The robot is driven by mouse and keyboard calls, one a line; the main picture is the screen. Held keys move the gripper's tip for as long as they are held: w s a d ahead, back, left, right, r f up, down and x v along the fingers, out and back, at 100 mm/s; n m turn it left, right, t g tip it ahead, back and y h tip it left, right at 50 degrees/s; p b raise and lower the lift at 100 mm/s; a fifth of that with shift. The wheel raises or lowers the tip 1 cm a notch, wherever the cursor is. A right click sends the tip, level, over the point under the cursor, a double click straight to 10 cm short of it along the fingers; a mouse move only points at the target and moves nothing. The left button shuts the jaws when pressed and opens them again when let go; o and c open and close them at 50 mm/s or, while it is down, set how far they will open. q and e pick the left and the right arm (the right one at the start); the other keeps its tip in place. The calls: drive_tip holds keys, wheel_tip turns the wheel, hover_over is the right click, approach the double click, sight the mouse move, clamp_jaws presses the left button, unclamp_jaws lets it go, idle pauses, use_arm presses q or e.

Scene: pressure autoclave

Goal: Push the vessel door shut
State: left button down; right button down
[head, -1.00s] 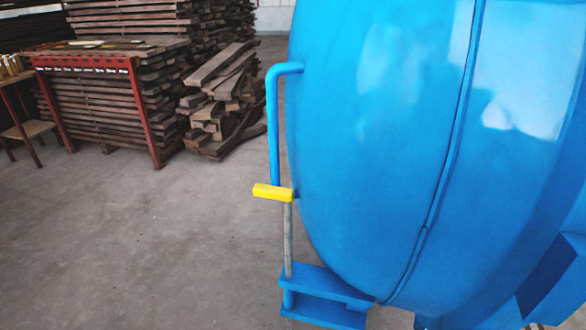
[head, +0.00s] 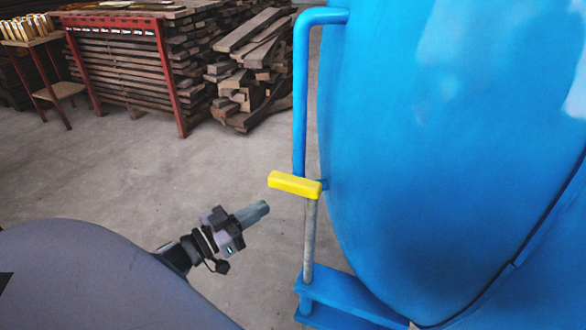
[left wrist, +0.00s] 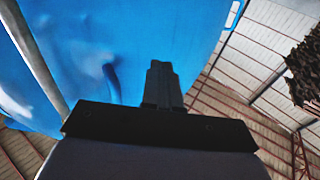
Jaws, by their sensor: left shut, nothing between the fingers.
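The blue vessel door (head: 440,150) fills the right of the head view as a large domed surface. A blue bar handle (head: 301,95) stands along its left edge, with a yellow grip (head: 295,184) on a grey rod below it. My left gripper (head: 262,208) is shut and empty, to the left of the rod and below the yellow grip, apart from them in the picture. In the left wrist view the shut fingers (left wrist: 161,82) show dark against the blue surface (left wrist: 120,60); contact cannot be told. My right gripper is not in view.
Stacked timber (head: 130,70) and a red rack (head: 178,85) stand at the back left, beside a small wooden table (head: 66,90). A blue bracket (head: 345,295) juts out at the door's bottom. The concrete floor (head: 110,175) between is clear.

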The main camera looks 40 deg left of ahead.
use_arm(q)
drive_tip(key=s+a+r+m+g+h+b, duration=0.3)
drive_tip(key=a+r+m+g+h+b, duration=0.45)
drive_tip(key=r+m+g+h, duration=0.5)
drive_tip(key=w+d+r+n+t+y+p, duration=0.1)
drive_tip(key=w+d+n, duration=0.2)
drive_tip(key=d, duration=0.9)
drive_tip(key=shift+w+t+y, duration=0.35)
drive_tip(key=shift+w, duration=0.85)
drive_tip(key=shift+d+r, duration=0.1)
drive_tip(key=shift+d, duration=0.05)
